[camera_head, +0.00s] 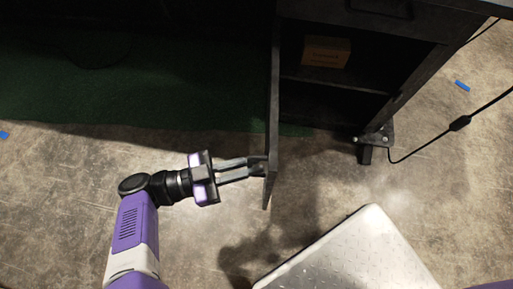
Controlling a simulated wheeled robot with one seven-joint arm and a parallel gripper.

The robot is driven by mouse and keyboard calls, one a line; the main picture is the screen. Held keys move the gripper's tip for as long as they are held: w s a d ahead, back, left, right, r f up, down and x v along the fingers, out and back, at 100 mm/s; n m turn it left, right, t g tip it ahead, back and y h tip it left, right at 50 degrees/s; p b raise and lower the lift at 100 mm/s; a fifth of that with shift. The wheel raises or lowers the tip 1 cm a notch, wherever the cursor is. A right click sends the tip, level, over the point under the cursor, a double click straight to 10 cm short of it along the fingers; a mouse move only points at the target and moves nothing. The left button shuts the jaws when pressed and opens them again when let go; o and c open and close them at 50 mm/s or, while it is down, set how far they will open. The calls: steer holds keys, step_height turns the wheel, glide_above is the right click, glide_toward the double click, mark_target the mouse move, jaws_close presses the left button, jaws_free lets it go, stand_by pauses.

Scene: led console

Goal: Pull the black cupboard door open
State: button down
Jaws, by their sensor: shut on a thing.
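The black cupboard door (273,130) stands swung out from the black cupboard (428,60), seen nearly edge-on in the head view. The cupboard's inside shows to the right of the door, with a shelf (330,82). My gripper (257,166) reaches in from the left at the door's near end. Its two fingers are shut on the door's handle, which is mostly hidden between the fingertips and the door.
A small cardboard box (326,51) sits inside the cupboard. A closed drawer (385,10) is above. A metal plate-topped object (350,255) stands at the lower right. A black cable (460,123) lies on the floor, and a green mat (140,90) is at the left.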

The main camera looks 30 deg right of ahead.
steer(key=shift+w+d, duration=0.15)
steer(key=c, duration=1.8)
jaws_free()
steer(key=shift+o, duration=0.2)
steer(key=v, duration=0.8)
steer(key=shift+b, duration=0.4)
steer(key=shift+d, duration=0.1)
